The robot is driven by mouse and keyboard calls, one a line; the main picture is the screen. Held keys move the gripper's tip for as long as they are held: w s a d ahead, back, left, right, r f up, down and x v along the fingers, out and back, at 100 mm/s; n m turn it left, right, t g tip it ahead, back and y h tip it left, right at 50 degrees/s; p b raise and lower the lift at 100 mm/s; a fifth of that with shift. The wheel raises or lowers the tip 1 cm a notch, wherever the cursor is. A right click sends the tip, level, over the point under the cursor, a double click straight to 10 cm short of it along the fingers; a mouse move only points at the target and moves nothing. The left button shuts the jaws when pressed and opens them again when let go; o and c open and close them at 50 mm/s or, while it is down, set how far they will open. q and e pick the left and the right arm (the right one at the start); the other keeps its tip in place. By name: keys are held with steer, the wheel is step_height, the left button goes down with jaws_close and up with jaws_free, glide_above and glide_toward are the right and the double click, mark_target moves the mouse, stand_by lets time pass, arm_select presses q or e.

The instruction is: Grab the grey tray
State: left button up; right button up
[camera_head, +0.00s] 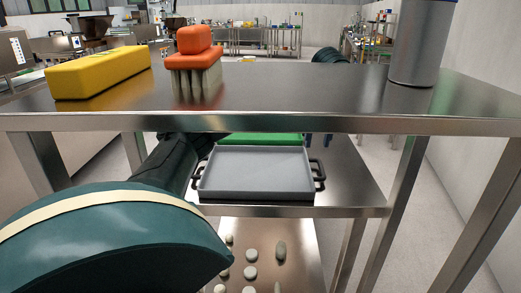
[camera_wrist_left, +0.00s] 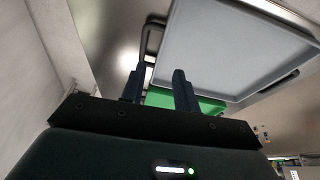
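The grey tray (camera_head: 256,172) is a shallow rectangle with a dark handle at each short end. It lies on the shelf below the tabletop, and its right handle (camera_head: 319,176) is clear in the head view. In the left wrist view the tray (camera_wrist_left: 225,48) fills the upper right, with one dark handle (camera_wrist_left: 153,36) close to my fingertips. My left gripper (camera_wrist_left: 159,70) is open, its two dark fingers apart and pointing at the handle side of the tray. In the head view my arm partly hides this gripper. My right gripper is out of view.
A green tray (camera_head: 262,139) lies behind the grey one. The steel tabletop (camera_head: 290,90) above holds a yellow block (camera_head: 98,72), an orange-handled brush (camera_head: 196,60) and a grey cylinder (camera_head: 420,42). Several pale dough pieces (camera_head: 251,271) lie on a lower surface.

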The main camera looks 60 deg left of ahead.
arm_select(q)
steer(key=a, duration=0.1)
steer(key=b, duration=0.1)
glide_above(309, 166)
steer(key=s+d, duration=0.2)
steer(key=shift+y, duration=0.3)
steer(key=f, duration=0.6)
steer(key=shift+a, duration=0.2)
steer(key=x, duration=0.5)
steer(key=shift+w+d+f+b, duration=0.2)
steer(key=shift+w+f+b, duration=0.05)
steer(key=shift+f+b, duration=0.1)
jaws_close()
steer(key=shift+r, duration=0.1)
